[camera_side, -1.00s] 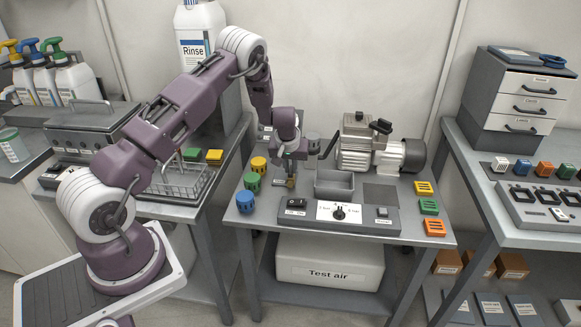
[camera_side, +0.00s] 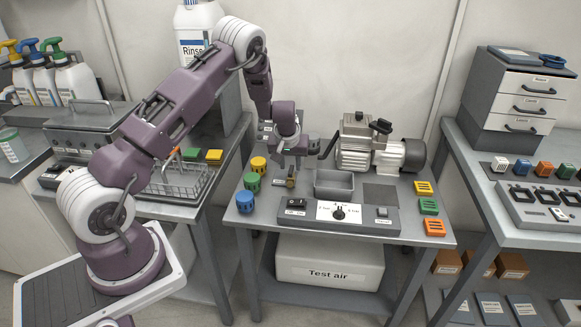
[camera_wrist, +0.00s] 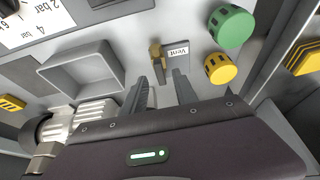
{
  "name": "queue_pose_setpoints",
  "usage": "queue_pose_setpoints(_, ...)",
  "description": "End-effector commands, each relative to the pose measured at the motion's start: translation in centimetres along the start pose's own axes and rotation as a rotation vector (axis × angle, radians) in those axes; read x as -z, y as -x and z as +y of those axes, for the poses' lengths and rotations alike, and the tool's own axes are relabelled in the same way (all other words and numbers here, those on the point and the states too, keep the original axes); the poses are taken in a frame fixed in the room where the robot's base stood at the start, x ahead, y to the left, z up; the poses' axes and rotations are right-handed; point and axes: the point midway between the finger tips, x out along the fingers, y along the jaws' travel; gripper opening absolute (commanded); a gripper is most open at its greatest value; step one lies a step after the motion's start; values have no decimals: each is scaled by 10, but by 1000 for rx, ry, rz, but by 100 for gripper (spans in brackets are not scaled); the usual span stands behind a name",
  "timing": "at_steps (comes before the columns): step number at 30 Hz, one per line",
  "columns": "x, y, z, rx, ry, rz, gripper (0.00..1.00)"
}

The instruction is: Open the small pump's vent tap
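The brass vent tap (camera_wrist: 157,55) stands on the bench beside a small white label reading "Vent" (camera_wrist: 181,55) in the wrist view. It also shows small in the side view (camera_side: 291,181). My gripper (camera_wrist: 161,78) is open, with its two dark fingers apart and nothing between them that I can make out. The tap appears just beyond the fingertips, roughly in line with the gap; contact cannot be told. In the side view my gripper (camera_side: 291,170) is directly over the tap. The pump (camera_side: 370,150) stands at the back right of the bench.
A grey open tray (camera_wrist: 88,72) is beside the tap. Green (camera_wrist: 231,27) and yellow (camera_wrist: 220,68) round knobs stand on its other side. The control panel (camera_side: 338,212) with a dial and switches is at the bench front.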

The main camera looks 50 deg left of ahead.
Motion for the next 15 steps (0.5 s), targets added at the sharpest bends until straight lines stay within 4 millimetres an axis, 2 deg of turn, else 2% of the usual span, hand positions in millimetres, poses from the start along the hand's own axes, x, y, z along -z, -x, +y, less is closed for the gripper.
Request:
queue_pose_setpoints(3, 1, 27, 0, -1, 1, 3, 35)
queue_pose_setpoints(6, 1, 42, 0, 0, 1, 2, 35)
queue_pose_setpoints(9, 0, 49, 0, 0, 2, 1, 35)
queue_pose_setpoints(15, 0, 49, 0, 1, 2, 0, 35)
